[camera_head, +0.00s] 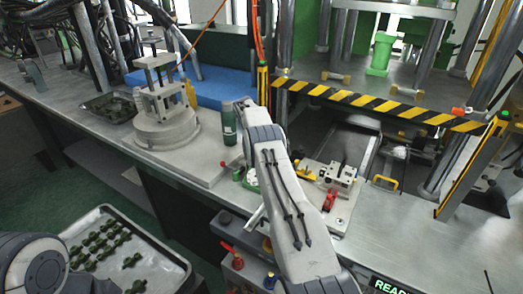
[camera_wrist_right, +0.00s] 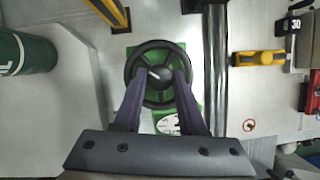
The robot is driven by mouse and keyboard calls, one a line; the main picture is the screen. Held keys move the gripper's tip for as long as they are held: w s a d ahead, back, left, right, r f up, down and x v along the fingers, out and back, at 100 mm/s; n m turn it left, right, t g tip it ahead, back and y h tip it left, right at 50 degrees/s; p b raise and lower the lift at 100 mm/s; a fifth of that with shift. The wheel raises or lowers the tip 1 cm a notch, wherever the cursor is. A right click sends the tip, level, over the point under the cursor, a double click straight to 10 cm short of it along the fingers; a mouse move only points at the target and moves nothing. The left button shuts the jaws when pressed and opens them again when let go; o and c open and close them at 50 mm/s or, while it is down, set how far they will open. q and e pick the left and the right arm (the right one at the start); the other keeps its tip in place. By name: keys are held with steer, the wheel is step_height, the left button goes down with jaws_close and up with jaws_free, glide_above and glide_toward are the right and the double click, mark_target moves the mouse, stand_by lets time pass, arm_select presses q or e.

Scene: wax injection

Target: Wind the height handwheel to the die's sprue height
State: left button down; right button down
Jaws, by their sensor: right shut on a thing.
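A black handwheel (camera_wrist_right: 134,64) with spokes and a pale mark at its hub fills the middle of the right wrist view, over a green base (camera_wrist_right: 165,124). My right gripper (camera_wrist_right: 160,80) has its two dark fingers on the wheel near the hub and is shut on it. A white dial with dark marks (camera_wrist_right: 168,126) sits just beside the wheel, partly covered by a finger. In the head view my right arm hides most of the wheel; only some green (camera_head: 250,180) shows beside the arm. My left gripper is out of view. I cannot tell which part is the die.
A fixture with red and yellow clamps (camera_head: 330,192) stands right of my arm. A dark green canister (camera_head: 228,124) and a round-based metal stand (camera_head: 165,128) are to its left. A striped guard bar (camera_head: 370,105) crosses the press. A tray of green parts (camera_head: 125,262) is lower left.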

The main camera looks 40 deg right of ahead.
steer(key=shift+c, duration=2.4)
jaws_free()
steer(key=shift+r, duration=0.1)
steer(key=w+b+v, duration=0.1)
steer(key=b+v, duration=0.1)
steer(key=v, duration=0.8)
steer(key=shift+s+a+r, duration=0.15)
steer(key=shift+s, duration=0.35)
